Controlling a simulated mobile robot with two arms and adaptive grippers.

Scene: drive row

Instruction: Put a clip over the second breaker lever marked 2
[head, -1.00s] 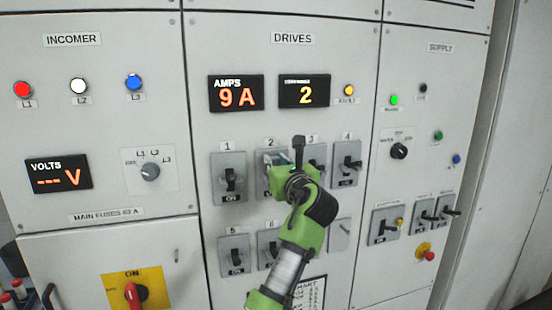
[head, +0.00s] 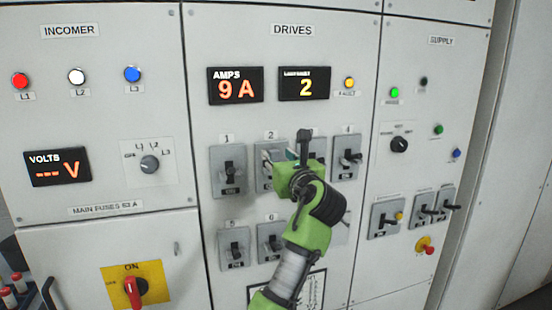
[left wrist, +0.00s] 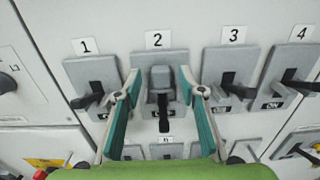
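The second breaker (head: 263,178), marked 2, is a grey plate on the DRIVES panel; my left gripper partly hides it in the head view. In the left wrist view its dark lever (left wrist: 163,117) points down. A grey block (left wrist: 160,79) sits around the upper part of this lever and looks like the clip. My left gripper (left wrist: 160,92) is open, with a teal finger on each side of the block and a visible gap to both. In the head view the left gripper (head: 268,157) is in front of breaker 2. My right gripper is not in view.
Breaker 1 (head: 229,171) is close on the left, breaker 3 (left wrist: 229,82) close on the right, and breaker 4 (head: 346,157) beyond it. Their levers stick out. A lower row holds breaker 5 (head: 233,247) and breaker 6 (head: 270,242). A red rotary switch (head: 134,290) is at the lower left.

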